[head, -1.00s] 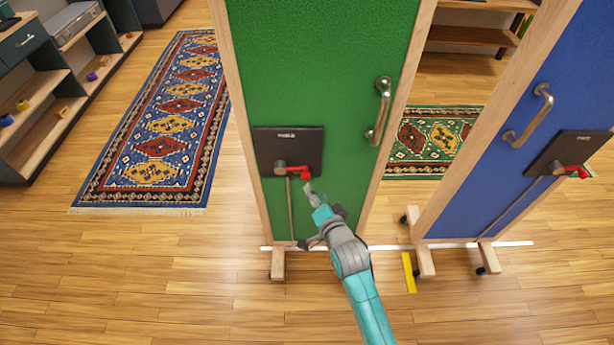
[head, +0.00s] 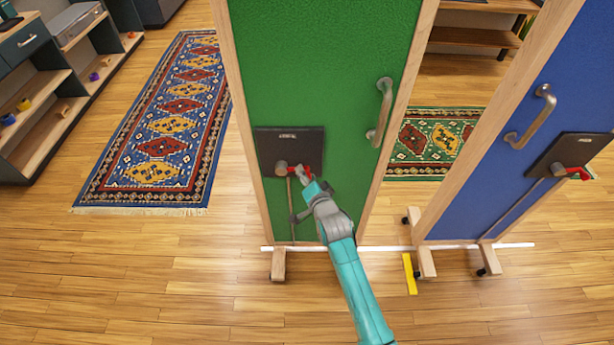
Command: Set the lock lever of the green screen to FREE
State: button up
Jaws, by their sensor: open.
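The green screen (head: 325,70) stands upright in a wooden frame. On its lower left is a black lock plate (head: 300,141) with small lettering too small to read. The lock lever has a grey pivot (head: 281,168) and a red handle (head: 297,170) that points right, roughly level. My gripper (head: 305,181) is open, with its fingertips at the red handle from below and in front. The gripper partly covers the handle's right end. I cannot tell whether the fingers touch it. A thin rod runs down from the pivot.
A D-shaped metal pull handle (head: 380,112) is on the green screen's right side. A blue screen (head: 540,100) with its own red lever (head: 571,172) stands to the right. A yellow strip (head: 410,273) lies on the floor between them. The wooden floor in front is clear.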

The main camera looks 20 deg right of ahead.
grip_shut()
jog(key=shift+w+a+r+n+g+h, duration=0.15)
jog(key=shift+r+n+g+h, duration=0.1)
jog(key=shift+r+n, duration=0.3)
jog(key=shift+s+a+r+n+g+h, duration=0.15)
jog(key=shift+r+n+h, duration=0.1)
jog(key=shift+r+n, duration=0.3)
jog(key=w+a+r+n+g+h, duration=0.1)
jog(key=a+r+n+h, duration=0.3)
jog(key=n, duration=0.3)
jog(key=shift+w+a+r+g+h, duration=0.4)
jog(key=shift+a, duration=0.15)
jog(key=shift+n, duration=0.3)
